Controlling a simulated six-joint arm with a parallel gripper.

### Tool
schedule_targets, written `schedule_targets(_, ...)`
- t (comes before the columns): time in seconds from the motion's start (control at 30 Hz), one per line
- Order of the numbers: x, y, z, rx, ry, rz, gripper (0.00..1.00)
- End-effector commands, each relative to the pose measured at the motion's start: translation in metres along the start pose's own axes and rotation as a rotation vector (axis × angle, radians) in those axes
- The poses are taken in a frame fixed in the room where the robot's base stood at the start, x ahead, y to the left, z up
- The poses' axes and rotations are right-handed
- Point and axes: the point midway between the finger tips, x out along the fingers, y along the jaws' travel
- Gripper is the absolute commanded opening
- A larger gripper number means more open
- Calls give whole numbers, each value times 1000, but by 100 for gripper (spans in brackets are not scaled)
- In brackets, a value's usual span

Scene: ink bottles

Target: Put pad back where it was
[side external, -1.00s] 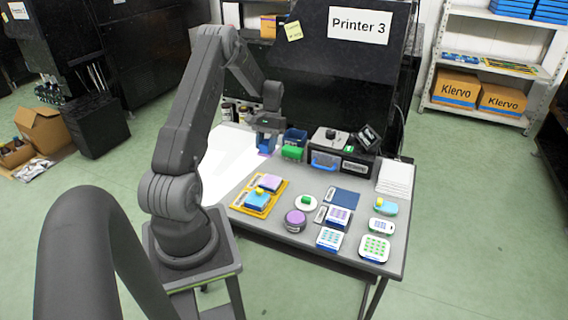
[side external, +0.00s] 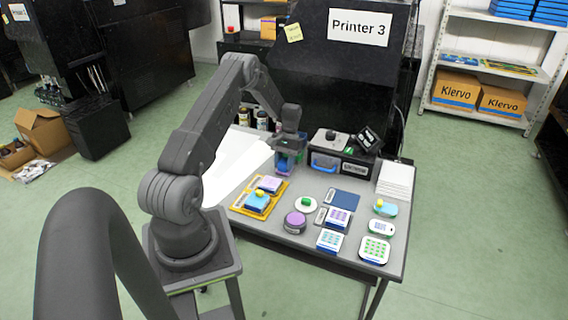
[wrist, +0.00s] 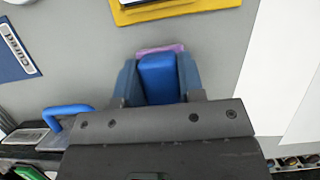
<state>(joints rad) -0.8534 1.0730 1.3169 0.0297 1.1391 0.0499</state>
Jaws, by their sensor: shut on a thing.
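My gripper (side external: 288,165) is above the back of the grey table, left of the black box. It is shut on a blue block (wrist: 158,78) with a pink-purple edge showing beyond it. In the wrist view the block sits between the two fingers (wrist: 158,85). Whether its underside touches the table cannot be told. Which item the task calls the pad is unclear.
The black box (side external: 356,169) with a blue handle (side external: 325,161) stands close to the gripper's right. A round purple pot (side external: 295,222), a dark blue sheet (side external: 343,199) and several keypad-like items (side external: 373,250) fill the right front. White paper (side external: 393,178) is stacked at right.

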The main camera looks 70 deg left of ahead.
Motion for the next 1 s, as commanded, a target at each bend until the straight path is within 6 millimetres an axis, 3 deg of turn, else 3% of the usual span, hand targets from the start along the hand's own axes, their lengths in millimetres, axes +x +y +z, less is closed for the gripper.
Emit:
schedule_targets(0.13, 3, 0, -1, 0, 0, 0, 17)
schedule_targets(0.17, 3, 0, -1, 0, 0, 0, 38)
schedule_targets(0.4, 3, 0, -1, 0, 0, 0, 61)
schedule_targets(0.77, -4, 0, 0, 0, 1, 0, 61)
schedule_targets(1.0, -49, 0, -1, 0, 5, -1, 61)
